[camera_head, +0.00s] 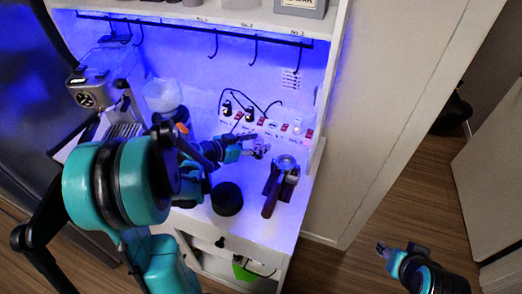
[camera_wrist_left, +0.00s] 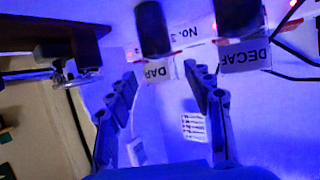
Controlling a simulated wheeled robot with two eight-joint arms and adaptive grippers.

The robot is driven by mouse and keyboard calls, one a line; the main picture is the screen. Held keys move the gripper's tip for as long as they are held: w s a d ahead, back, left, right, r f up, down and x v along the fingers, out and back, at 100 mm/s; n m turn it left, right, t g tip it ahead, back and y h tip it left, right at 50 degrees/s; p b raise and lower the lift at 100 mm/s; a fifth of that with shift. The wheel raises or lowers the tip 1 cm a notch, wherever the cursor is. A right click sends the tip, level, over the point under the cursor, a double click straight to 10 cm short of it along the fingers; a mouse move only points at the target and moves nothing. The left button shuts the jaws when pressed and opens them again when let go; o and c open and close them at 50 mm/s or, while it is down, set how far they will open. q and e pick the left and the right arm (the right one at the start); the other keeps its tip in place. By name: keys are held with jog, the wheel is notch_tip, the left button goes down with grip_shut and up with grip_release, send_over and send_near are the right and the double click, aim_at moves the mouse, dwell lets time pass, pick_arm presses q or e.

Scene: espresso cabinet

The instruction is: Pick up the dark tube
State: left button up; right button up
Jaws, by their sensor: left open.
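In the left wrist view the dark tube (camera_wrist_left: 152,28) is a short black cylinder at the top, with a white label reading "DAR", its last letter cut off. I cannot make the tube out in the head view. My left gripper (camera_head: 258,147) reaches over the counter, in front of the power strip. Its two fingers (camera_wrist_left: 160,76) are spread apart in the wrist view, with the label showing around the gap between the tips. I see no contact. A similar black tube (camera_wrist_left: 237,18) labelled "DECAF" is to the right. My right gripper (camera_head: 383,248) is low at the right; its jaws are unclear.
A portafilter (camera_head: 271,203) lies right of the left gripper, and a black round container (camera_head: 227,198) stands in front. The power strip (camera_head: 268,126) with cables is behind. Hooks (camera_head: 254,54) hang above. An espresso machine (camera_head: 98,80) is at the left.

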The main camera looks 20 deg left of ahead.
aim_at(262, 141)
pick_arm(q)
jog(key=b+x, duration=0.2)
jog(key=x, duration=0.3)
jog(key=shift+w+a+f, duration=0.1)
jog(key=shift+w+f, duration=0.05)
jog(key=shift+f, duration=0.15)
jog(key=shift+r, duration=0.1)
grip_shut()
